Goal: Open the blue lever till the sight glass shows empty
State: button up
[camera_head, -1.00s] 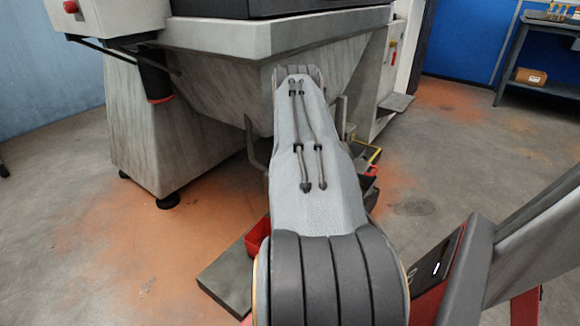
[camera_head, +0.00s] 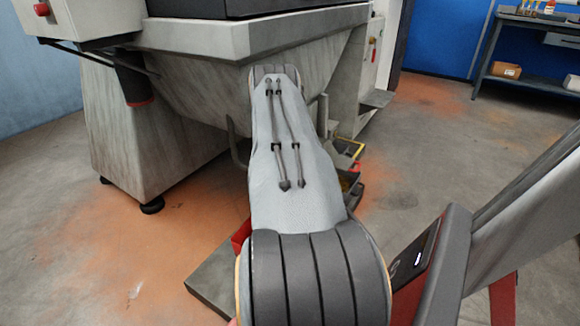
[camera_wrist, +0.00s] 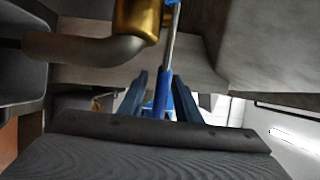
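In the wrist view, the blue lever (camera_wrist: 162,88) has a blue grip and a bare metal shaft that runs up beside a brass-coloured valve body (camera_wrist: 137,18). My gripper (camera_wrist: 160,82) has its two dark blue fingers apart, one on each side of the lever. Narrow gaps show between the fingers and the grip, so I see no firm contact. How deep the lever sits between the fingers is unclear. In the head view my own arm hides the gripper and lever. I cannot make out the sight glass in either view.
A grey hopper-shaped machine (camera_head: 190,80) stands ahead, with my arm reaching beneath it. A grey pipe (camera_wrist: 85,50) joins the valve at the left. A dark slab (camera_head: 213,282) and a red container (camera_head: 241,234) lie on the floor. A bench (camera_head: 530,78) stands far right; open floor lies between.

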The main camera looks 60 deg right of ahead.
jog(key=p+v, duration=0.2)
jog(key=v, duration=0.5)
jog(key=shift+s+a, duration=0.1)
jog(key=shift+a, duration=0.05)
jog(key=shift+s, duration=0.1)
dwell(0.3)
